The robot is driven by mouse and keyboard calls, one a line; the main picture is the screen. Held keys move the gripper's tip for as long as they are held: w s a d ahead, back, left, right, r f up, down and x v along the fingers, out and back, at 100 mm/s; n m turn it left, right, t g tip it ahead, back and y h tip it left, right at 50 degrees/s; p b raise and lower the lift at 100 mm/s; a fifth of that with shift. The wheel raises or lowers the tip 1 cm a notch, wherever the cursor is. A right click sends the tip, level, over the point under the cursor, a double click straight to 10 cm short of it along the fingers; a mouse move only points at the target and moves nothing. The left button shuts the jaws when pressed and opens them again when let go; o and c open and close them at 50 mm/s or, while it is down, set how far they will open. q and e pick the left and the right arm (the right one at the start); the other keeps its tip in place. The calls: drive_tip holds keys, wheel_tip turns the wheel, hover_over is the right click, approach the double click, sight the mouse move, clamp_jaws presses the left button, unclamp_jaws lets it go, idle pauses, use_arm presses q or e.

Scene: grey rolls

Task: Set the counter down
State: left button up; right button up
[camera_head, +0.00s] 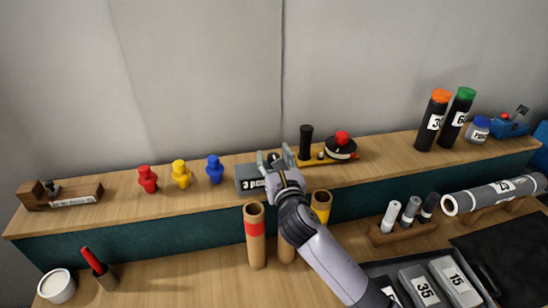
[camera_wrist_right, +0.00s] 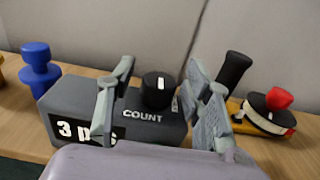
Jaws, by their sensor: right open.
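The counter (camera_head: 248,181) is a dark grey box with a "3 pcs" label, the word COUNT and a black knob on top. It appears to rest upright on the wooden shelf, and it also shows in the right wrist view (camera_wrist_right: 150,130). My right gripper (camera_head: 277,158) is open at the counter's right part. In the wrist view its fingers (camera_wrist_right: 160,105) stand apart, with the black knob between them in the picture. I cannot tell whether they touch the counter. My arm hides part of the counter in the head view. My left gripper is not in view.
Blue (camera_head: 215,170), yellow (camera_head: 181,174) and red (camera_head: 147,179) pegs stand left of the counter. A yellow tool with a black handle (camera_head: 306,142) and a black, red-topped piece (camera_head: 341,146) are close on the right. Cardboard tubes (camera_head: 255,240) stand below, in front.

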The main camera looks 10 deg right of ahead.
drive_tip(key=shift+r, duration=0.1)
drive_tip(key=s+b, duration=0.1)
drive_tip(key=s, duration=1.1)
drive_tip(key=shift+b, duration=0.3)
